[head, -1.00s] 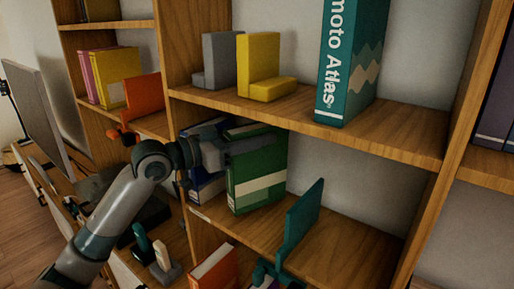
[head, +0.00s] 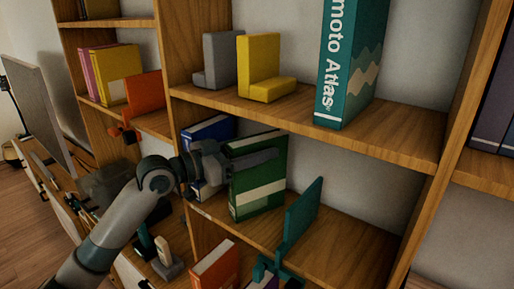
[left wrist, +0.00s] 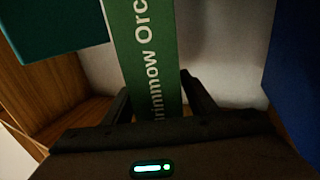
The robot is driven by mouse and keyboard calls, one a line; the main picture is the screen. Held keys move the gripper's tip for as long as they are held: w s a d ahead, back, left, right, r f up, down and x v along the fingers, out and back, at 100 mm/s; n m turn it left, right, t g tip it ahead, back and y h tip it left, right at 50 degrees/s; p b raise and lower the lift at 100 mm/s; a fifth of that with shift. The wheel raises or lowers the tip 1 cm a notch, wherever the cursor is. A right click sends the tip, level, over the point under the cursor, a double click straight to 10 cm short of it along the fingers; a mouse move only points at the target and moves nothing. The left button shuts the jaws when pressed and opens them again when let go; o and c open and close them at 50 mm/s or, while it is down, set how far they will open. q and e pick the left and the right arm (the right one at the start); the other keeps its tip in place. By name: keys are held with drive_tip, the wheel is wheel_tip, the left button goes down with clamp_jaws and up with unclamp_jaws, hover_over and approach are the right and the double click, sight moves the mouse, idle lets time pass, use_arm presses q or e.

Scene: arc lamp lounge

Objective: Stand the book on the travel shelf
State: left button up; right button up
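The green book (head: 258,180) stands upright, with a pale band, in the middle bay of the shelf unit. My left gripper (head: 240,162) reaches in from the left at its upper part. In the left wrist view the book's spine (left wrist: 150,60), with white lettering, lies between my two fingers, which look closed on its sides. The book's bottom is at or very near the shelf board (head: 345,248); I cannot tell whether it bears on it. My right gripper is not in view.
A blue book (head: 207,132) stands left of the green one. A teal bookend (head: 302,215) stands to its right, with bare board beyond. The board above holds grey (head: 221,60) and yellow (head: 258,65) bookends and a large teal atlas (head: 350,60).

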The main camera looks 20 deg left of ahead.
sight(229, 156)
use_arm(q)
drive_tip(key=shift+r, duration=0.15)
drive_tip(key=shift+s+a+f, duration=0.2)
drive_tip(key=shift+s+a, duration=0.1)
drive_tip(key=shift+a, duration=0.1)
drive_tip(key=b+v, duration=0.5)
drive_tip(key=v, duration=0.4)
drive_tip(key=shift+s+a, duration=0.15)
drive_tip(key=shift+s+a+b, duration=0.3)
drive_tip(key=shift+s+a, duration=0.1)
drive_tip(key=shift+s, duration=0.05)
drive_tip(key=shift+s+a+r, duration=0.1)
drive_tip(key=shift+s+r, duration=0.05)
idle(0.3)
